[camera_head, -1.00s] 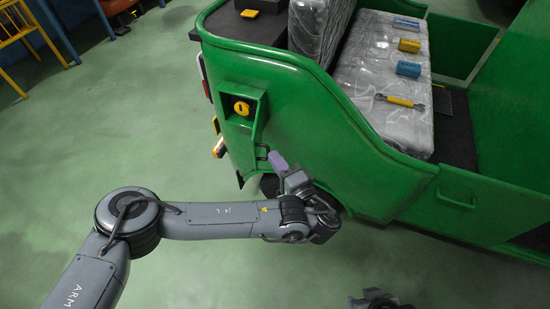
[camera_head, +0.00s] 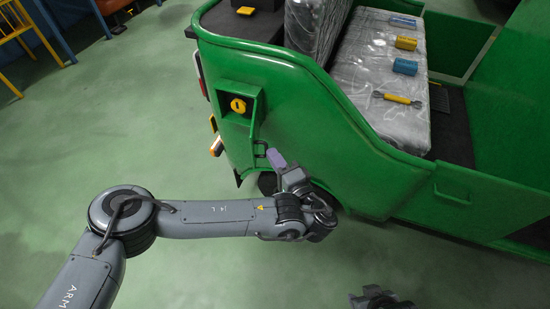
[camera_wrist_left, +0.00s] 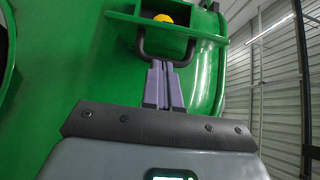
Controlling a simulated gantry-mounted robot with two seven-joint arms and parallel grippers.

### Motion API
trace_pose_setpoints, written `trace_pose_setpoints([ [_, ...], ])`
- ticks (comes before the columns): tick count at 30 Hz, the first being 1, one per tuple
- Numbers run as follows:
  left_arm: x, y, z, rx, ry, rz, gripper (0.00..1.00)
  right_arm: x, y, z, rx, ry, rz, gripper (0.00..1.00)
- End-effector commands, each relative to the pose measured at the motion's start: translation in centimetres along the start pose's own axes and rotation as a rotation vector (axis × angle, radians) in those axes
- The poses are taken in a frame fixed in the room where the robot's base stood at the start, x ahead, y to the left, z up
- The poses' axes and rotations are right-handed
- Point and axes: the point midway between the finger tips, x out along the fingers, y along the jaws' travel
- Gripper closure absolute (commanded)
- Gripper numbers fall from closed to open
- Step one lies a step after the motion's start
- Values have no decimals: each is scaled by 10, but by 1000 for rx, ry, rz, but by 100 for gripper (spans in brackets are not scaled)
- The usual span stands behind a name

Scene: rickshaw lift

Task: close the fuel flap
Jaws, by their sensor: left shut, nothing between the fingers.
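The green fuel flap (camera_head: 257,112) stands open on the side of the green rickshaw (camera_head: 310,120), beside the recess with the yellow fuel cap (camera_head: 238,105). A dark loop handle (camera_head: 260,148) is at its lower end. In the left wrist view the flap (camera_wrist_left: 165,26) is a green strip seen nearly edge-on, with the handle (camera_wrist_left: 143,48) below it and the yellow cap (camera_wrist_left: 170,18) behind. My left gripper (camera_head: 270,154) has its purple fingers shut and empty. Their tips (camera_wrist_left: 166,63) overlap the handle's opening; contact is unclear. My right gripper (camera_head: 378,299) is partly cut off at the bottom edge.
An orange-and-white lamp (camera_head: 216,146) sits left below the recess. Yellow furniture (camera_head: 35,35) stands far left. The green floor at left is clear.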

Motion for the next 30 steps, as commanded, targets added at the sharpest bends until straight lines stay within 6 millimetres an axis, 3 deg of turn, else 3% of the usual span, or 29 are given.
trace_pose_setpoints([
  [20,2,1,9,3,122,0,100,14,-13,10,-16,1,-13,57],
  [30,7,5,24,3,244,2,100,41,-29,29,-57,2,-16,57],
])
